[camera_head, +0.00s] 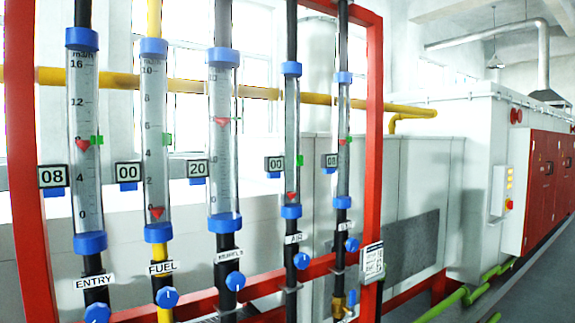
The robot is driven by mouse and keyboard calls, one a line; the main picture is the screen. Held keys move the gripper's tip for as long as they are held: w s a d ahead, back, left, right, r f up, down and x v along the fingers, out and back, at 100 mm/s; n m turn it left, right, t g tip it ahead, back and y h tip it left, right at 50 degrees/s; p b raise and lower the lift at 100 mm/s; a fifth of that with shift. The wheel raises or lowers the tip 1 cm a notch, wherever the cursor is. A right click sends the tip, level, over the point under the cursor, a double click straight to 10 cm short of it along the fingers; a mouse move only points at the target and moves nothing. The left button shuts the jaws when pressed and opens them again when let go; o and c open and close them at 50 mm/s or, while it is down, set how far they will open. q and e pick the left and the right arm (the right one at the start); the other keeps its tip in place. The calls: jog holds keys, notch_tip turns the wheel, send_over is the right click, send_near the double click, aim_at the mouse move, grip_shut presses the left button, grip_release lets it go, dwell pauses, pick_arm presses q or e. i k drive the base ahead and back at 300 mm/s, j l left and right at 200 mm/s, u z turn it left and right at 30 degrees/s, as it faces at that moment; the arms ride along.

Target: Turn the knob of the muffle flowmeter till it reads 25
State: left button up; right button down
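The muffle flowmeter (223,185) is the middle one of a row of upright clear tubes with blue end caps. Its label (229,256) is tilted and seems to read MUFFLE. Its blue knob (235,281) with a white mark sits below the label on the black pipe. The small display (197,168) left of the tube reads 20. A red float marker (222,122) is in the upper part of the tube. Neither of my grippers is in view, and nothing touches the knob.
Left of it stand the ENTRY flowmeter (86,180), reading 08, and the FUEL flowmeter (154,185), reading 00. Right of it is the AIR flowmeter (291,130), reading 00, then another reading 08 (343,130). Their knobs hang close by. A red frame (374,130) surrounds the row.

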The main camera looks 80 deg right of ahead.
aim_at(236, 282)
jog(key=z, duration=2.2)
